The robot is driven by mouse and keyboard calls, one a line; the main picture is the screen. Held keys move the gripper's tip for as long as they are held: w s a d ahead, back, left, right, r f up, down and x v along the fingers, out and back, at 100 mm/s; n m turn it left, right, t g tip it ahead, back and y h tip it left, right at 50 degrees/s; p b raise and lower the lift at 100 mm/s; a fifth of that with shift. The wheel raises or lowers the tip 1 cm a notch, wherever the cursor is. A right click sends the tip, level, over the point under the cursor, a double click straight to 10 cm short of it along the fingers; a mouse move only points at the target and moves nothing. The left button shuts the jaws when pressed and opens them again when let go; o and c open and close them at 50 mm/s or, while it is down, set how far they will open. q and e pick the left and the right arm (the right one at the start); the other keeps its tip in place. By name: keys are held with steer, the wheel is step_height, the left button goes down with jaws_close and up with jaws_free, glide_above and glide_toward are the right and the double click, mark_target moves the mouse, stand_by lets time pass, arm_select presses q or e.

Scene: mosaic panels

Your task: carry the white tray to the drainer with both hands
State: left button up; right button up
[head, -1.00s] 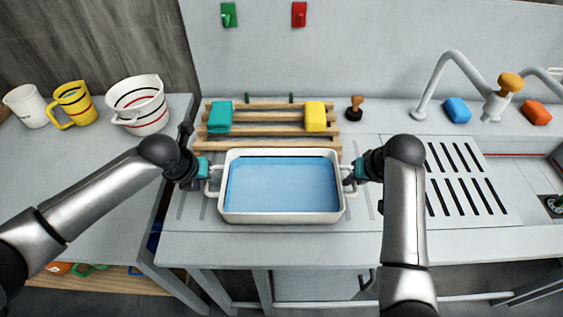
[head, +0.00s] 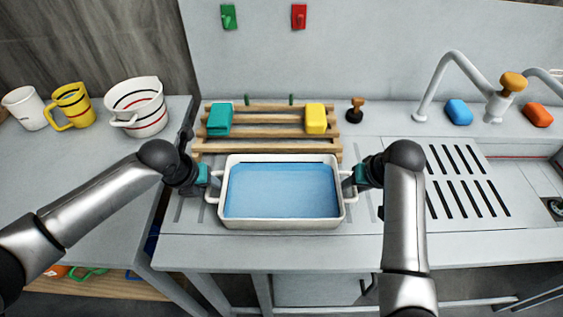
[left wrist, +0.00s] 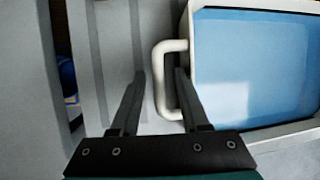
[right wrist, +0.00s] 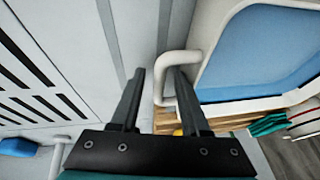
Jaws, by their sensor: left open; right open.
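The white tray (head: 282,224) has a blue inside and a loop handle at each end. It is level over the counter in the middle of the head view, left of the slotted drainer panel (head: 494,204). I cannot tell whether its base touches the counter. My left gripper (head: 208,178) is open, its fingers on either side of the left handle (left wrist: 158,82). My right gripper (head: 352,178) is open, its fingers on either side of the right handle (right wrist: 160,75). Neither gripper is closed on a handle.
A wooden slatted rack (head: 265,128) with a teal block (head: 220,119) and a yellow block (head: 316,118) is behind the tray. A tap (head: 452,62) and blue sponge (head: 457,112) are behind the drainer panel. Cups and a bowl (head: 137,107) stand on the left table.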

arm_select(q)
steer(key=v, duration=1.1)
steer(key=shift+s+r, duration=0.15)
steer(key=shift+r, duration=0.2)
arm_select(e)
steer(key=v, duration=1.2)
